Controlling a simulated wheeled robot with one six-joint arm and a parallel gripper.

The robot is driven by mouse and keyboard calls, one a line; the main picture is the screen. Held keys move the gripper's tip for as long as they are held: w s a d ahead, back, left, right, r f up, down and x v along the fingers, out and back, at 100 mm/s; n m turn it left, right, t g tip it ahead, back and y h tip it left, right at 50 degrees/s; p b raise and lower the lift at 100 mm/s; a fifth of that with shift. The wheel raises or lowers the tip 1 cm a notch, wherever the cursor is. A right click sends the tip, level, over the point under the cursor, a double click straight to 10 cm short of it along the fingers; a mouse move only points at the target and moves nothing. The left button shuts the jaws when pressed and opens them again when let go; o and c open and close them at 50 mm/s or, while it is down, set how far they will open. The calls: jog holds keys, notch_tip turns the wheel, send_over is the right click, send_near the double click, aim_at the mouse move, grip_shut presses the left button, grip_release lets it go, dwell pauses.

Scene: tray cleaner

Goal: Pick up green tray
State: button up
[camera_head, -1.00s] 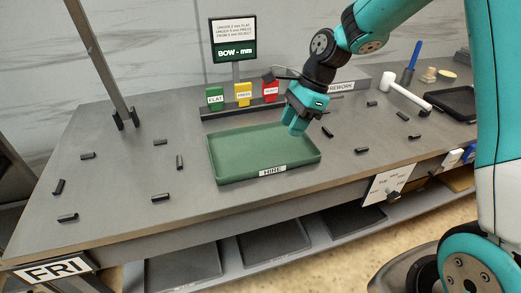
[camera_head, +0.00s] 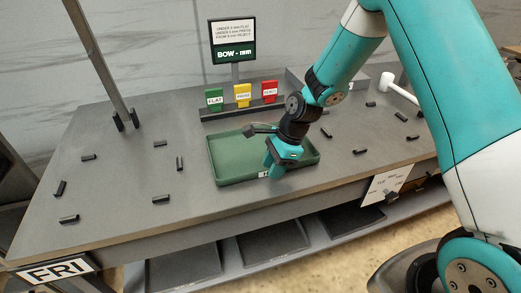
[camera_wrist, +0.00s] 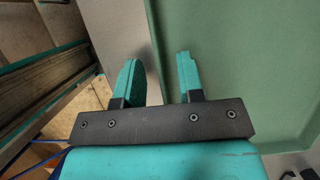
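The green tray (camera_head: 228,165) lies flat on the grey table and is empty. In the wrist view the tray (camera_wrist: 240,60) fills the right side, with its rim running from top to bottom near the fingers. My gripper (camera_head: 272,168) is over the tray's front edge, at the right part of its near side. One finger is out over the grey table edge side and the other is over the tray's rim. My gripper partly covers the tray's white label. Whether the fingers touch the tray cannot be told.
A sign stand (camera_head: 233,42) with green, yellow and red tags (camera_head: 243,97) stands behind the tray. Several small black pieces (camera_head: 161,198) lie scattered on the table. A white mallet (camera_head: 395,86) lies at the back right. Dark trays (camera_head: 272,243) sit on a shelf below.

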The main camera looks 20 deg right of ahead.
grip_shut()
jog(key=shift+r, duration=0.15)
